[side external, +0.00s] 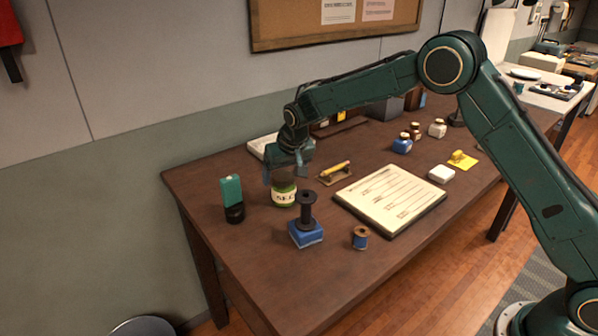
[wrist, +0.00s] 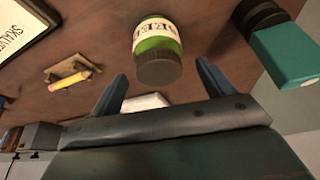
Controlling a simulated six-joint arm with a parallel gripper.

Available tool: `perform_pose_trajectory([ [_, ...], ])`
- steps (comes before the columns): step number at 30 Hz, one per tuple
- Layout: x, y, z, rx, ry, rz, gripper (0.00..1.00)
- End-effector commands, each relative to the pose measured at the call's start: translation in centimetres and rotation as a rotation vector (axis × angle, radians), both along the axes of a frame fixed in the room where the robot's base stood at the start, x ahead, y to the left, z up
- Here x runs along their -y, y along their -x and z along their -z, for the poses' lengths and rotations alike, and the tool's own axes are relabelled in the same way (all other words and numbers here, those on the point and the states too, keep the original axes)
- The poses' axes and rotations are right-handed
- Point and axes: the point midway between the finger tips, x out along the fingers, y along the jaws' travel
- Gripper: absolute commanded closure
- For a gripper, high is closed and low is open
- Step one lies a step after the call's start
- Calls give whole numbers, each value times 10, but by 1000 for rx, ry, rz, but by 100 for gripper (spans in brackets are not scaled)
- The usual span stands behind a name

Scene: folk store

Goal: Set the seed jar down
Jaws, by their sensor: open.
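The seed jar (side external: 284,191) stands on the brown table in the side view, with a dark lid, green contents and a pale label. In the wrist view the seed jar (wrist: 157,50) shows lid-first, beyond and between the spread fingers. My gripper (side external: 285,174) is open just above and behind the jar. Its two fingers also show in the wrist view (wrist: 162,82), apart from each other with nothing between their tips. No finger appears to touch the jar.
A teal-and-black object (side external: 232,198) stands left of the jar. A black spool on a blue base (side external: 306,225) is close in front. A pencil on a rest (side external: 335,173) and a paper board (side external: 390,197) lie to the right. The table's front left is clear.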

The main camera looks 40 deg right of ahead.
Motion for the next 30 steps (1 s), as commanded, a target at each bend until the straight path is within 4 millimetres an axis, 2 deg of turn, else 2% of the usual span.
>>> perform_pose_trajectory([
  [6, -2, 13, -34, 3, 0, -1, 20],
  [15, -4, 28, -68, 1, 0, 0, 20],
  [21, -5, 32, -76, -1, 1, 0, 20],
  [30, -5, 32, -76, -1, 1, 0, 20],
])
